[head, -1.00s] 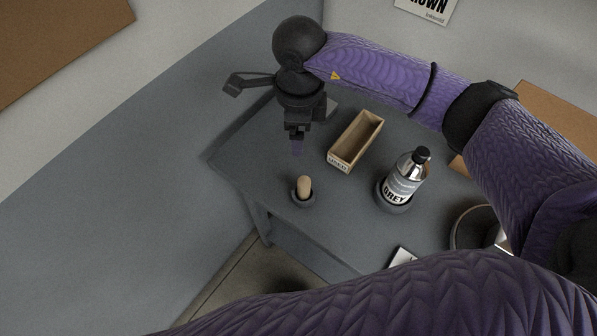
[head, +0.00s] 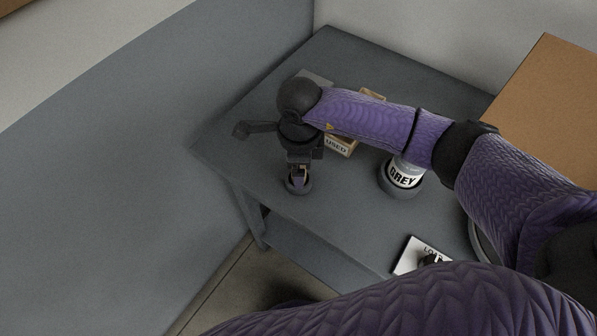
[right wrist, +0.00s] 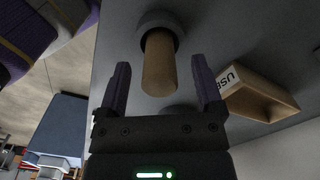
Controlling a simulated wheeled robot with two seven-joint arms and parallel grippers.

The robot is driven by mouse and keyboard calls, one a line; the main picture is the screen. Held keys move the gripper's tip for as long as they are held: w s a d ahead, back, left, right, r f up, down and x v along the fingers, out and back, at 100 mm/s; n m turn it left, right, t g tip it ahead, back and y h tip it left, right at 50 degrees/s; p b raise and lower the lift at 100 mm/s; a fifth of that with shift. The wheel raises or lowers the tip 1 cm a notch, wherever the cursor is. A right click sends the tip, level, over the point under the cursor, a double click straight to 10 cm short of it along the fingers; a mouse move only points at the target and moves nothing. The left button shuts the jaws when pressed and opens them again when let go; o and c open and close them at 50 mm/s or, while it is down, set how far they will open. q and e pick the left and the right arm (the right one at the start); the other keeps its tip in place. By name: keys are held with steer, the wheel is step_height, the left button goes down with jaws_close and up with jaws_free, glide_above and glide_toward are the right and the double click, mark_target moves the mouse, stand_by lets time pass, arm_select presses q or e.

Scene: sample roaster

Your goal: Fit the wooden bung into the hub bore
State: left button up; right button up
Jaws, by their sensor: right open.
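The wooden bung (right wrist: 159,66) stands in a small dark round holder (right wrist: 157,20) on the grey table, as the right wrist view shows. My right gripper (right wrist: 159,76) is open, with one purple finger on each side of the bung. No grip on the bung shows. In the head view my right gripper (head: 299,178) is right over the holder (head: 298,188) and mostly hides the bung. The hub bore cannot be made out. My left gripper is not in view.
A wooden box marked USED (head: 340,147) is just behind my right arm. A bottle marked GREY (head: 405,175) stands in a dark round base to the right. A white card (head: 410,257) lies near the front. The table's left edge is close to the holder.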

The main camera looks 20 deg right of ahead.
step_height(320, 180, down, 2)
steer(key=shift+f, duration=0.2)
jaws_close()
steer(key=shift+r, duration=0.1)
